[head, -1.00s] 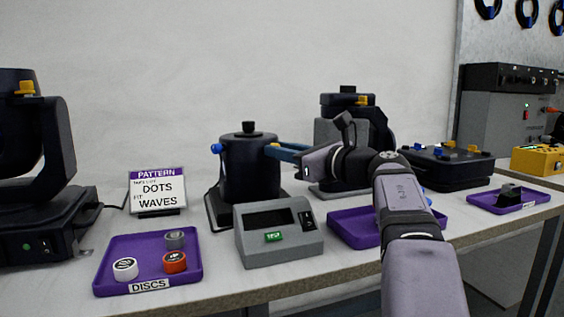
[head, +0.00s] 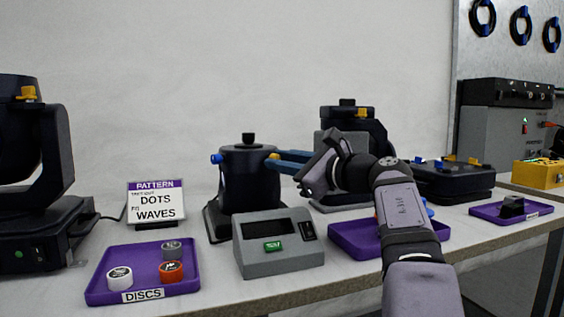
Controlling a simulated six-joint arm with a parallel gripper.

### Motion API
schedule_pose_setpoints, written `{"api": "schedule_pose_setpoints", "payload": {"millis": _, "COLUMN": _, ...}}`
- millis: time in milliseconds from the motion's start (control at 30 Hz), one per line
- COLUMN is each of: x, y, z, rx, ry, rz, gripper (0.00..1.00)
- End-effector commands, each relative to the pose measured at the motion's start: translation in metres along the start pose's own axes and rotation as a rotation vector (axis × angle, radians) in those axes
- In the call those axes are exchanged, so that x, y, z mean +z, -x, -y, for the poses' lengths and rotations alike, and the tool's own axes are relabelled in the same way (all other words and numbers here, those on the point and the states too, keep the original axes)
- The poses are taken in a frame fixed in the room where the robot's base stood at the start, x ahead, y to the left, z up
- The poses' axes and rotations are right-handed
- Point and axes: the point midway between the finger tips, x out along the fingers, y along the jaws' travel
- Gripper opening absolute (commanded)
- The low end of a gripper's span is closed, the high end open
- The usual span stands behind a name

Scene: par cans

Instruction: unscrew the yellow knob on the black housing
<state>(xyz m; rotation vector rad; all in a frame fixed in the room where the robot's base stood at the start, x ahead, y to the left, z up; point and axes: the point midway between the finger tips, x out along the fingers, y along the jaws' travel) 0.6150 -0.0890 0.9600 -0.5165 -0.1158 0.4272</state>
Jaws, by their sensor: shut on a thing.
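The black housing (head: 249,183) is an upright cylinder with a black knob on top, standing on a dark base in the middle of the bench. The yellow knob (head: 273,156) sits on its right side near the top, and a blue knob (head: 217,158) sits on its left side. My gripper (head: 279,160) reaches in from the right with its blue fingers at the yellow knob, shut on it. The fingers hide part of the knob. I cannot tell how far the knob is turned.
A grey box with a display (head: 278,243) stands in front of the housing. A purple tray (head: 112,268) of discs lies front left, and another purple tray (head: 353,237) lies under my arm. A second black can (head: 346,116) stands behind my arm. A sign (head: 156,202) stands left.

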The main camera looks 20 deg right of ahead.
Motion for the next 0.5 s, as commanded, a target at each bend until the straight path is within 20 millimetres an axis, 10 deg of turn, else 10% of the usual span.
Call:
{"api": "schedule_pose_setpoints", "payload": {"millis": 167, "x": 0.0033, "y": -0.0006, "z": 0.0016, "rx": -0.007, "ry": -0.001, "rz": 0.006, "gripper": 0.00}}
{"api": "schedule_pose_setpoints", "payload": {"millis": 200, "x": 0.0032, "y": -0.0006, "z": 0.0017, "rx": -0.007, "ry": -0.001, "rz": 0.006, "gripper": 0.27}}
{"api": "schedule_pose_setpoints", "payload": {"millis": 267, "x": 0.0029, "y": -0.0006, "z": 0.0015, "rx": -0.006, "ry": -0.001, "rz": 0.005, "gripper": 0.37}}
{"api": "schedule_pose_setpoints", "payload": {"millis": 500, "x": 0.0011, "y": -0.0001, "z": 0.0009, "rx": -0.003, "ry": -0.002, "rz": 0.002, "gripper": 0.37}}
